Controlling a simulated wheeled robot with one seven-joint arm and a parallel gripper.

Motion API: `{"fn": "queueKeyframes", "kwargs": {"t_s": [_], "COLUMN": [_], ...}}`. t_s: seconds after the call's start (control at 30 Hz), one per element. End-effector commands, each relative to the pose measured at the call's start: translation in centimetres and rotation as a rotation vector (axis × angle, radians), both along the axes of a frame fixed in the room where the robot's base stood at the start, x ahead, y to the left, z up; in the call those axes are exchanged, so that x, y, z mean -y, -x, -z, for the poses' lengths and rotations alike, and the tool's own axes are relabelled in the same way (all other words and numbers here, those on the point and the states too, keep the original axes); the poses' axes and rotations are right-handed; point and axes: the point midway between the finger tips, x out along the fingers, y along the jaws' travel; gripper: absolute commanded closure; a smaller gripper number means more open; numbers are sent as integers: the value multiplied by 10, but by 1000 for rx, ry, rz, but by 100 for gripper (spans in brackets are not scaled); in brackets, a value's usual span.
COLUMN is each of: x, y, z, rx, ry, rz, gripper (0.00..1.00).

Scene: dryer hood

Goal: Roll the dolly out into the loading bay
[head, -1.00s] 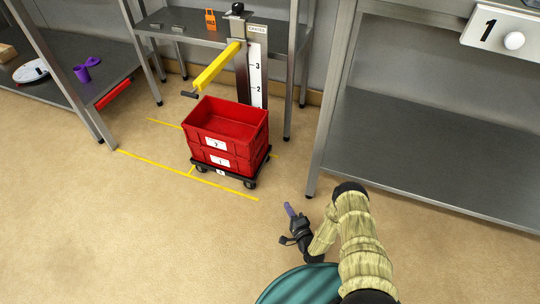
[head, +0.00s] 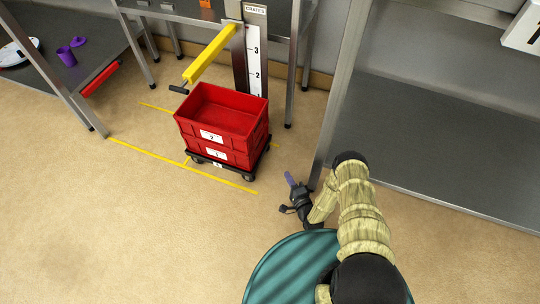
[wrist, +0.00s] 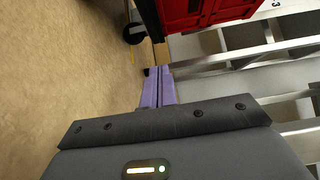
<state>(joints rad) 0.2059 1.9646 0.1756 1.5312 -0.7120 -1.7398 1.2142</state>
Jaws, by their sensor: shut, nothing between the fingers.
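The black dolly (head: 249,176) stands on its wheels on the floor, inside yellow floor lines. It carries two stacked red crates, the upper one marked 2 (head: 238,118) and the lower one marked 1 (head: 232,158). The upper crate looks empty. My gripper (head: 289,178) is to the right of the dolly, apart from it, with its purple fingers shut and empty. In the wrist view the shut fingers (wrist: 158,88) point towards a dolly wheel (wrist: 134,33) and the red crate (wrist: 200,12) above them. The loading bay cannot be made out for certain; yellow lines (head: 180,167) mark the floor.
A yellow bar (head: 209,55) with a black end juts out above the crates from a post with a numbered scale (head: 253,55). A steel shelf (head: 420,150) stands at the right, close to my arm. A bench with purple things (head: 67,56) is at the left. The front floor is clear.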

Motion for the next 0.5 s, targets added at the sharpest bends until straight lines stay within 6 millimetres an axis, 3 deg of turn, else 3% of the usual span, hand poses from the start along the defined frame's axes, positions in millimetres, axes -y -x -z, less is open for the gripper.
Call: {"fn": "queueKeyframes", "kwargs": {"t_s": [0.27,0.5], "x": [-7,-24], "y": [-15,-51], "z": [2,3], "rx": [2,3], "ry": [0,0], "rz": [-1,-2], "gripper": [100,100]}}
